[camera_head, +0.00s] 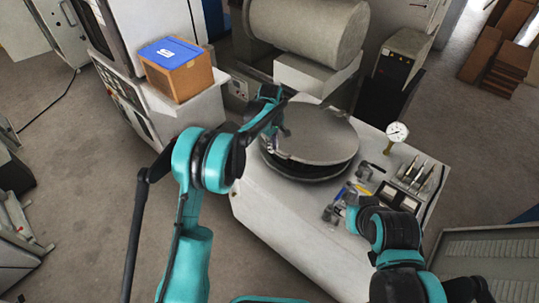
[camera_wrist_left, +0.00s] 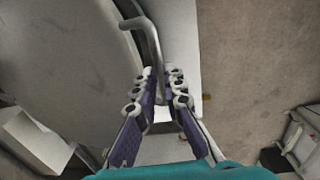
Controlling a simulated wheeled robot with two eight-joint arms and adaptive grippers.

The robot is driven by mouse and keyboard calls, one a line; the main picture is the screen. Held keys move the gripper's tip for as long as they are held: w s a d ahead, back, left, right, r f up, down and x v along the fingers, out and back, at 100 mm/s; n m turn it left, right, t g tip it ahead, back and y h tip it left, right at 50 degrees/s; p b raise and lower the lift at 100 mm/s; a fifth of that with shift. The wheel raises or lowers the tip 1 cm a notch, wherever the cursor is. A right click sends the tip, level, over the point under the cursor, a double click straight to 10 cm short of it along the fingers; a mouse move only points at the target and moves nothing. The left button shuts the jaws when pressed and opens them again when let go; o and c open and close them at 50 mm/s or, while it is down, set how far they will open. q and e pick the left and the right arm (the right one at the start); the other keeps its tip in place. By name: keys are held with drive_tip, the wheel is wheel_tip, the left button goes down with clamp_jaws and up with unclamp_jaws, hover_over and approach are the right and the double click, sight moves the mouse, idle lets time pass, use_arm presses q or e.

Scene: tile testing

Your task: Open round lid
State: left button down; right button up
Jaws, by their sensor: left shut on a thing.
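The round grey lid (camera_head: 318,133) sits on a white machine body and is tilted, with a dark gap under its front edge. In the left wrist view the lid (camera_wrist_left: 70,75) fills the left side, and its bent metal handle (camera_wrist_left: 148,38) runs down to my fingertips. My left gripper (camera_head: 279,130) is at the lid's left edge. In the left wrist view the left gripper (camera_wrist_left: 160,92) is shut on the handle. My right gripper (camera_head: 340,211) is low over the front right of the machine top; its fingers are too small to read.
A pressure gauge (camera_head: 397,131) and a small panel with tools (camera_head: 418,176) stand right of the lid. A large grey cylinder (camera_head: 307,28) is behind it. A cardboard box with a blue top (camera_head: 180,80) stands at the left. Floor (camera_head: 75,150) is open at left.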

use_arm(q)
drive_tip(key=w+d+r+p, duration=0.3)
drive_tip(key=r+p, duration=0.3)
drive_tip(key=r, duration=0.3)
drive_tip(key=w+d+r+p, duration=0.3)
drive_tip(key=w+r+p, duration=0.2)
drive_tip(key=r, duration=0.4)
drive_tip(key=shift+d+r+p, duration=0.15)
drive_tip(key=shift+r+p, duration=0.1)
drive_tip(key=shift+p, duration=0.2)
drive_tip(key=shift+s, duration=0.1)
drive_tip(key=c, duration=1.7)
unclamp_jaws()
drive_tip(key=shift+c, duration=0.2)
drive_tip(key=shift+o, duration=0.7)
drive_tip(key=shift+w+d+f, duration=0.25)
drive_tip(key=shift+w+f, duration=0.05)
drive_tip(key=shift+w, duration=0.2)
drive_tip(key=shift+s+a+r, duration=0.1)
drive_tip(key=shift+s+r, duration=0.05)
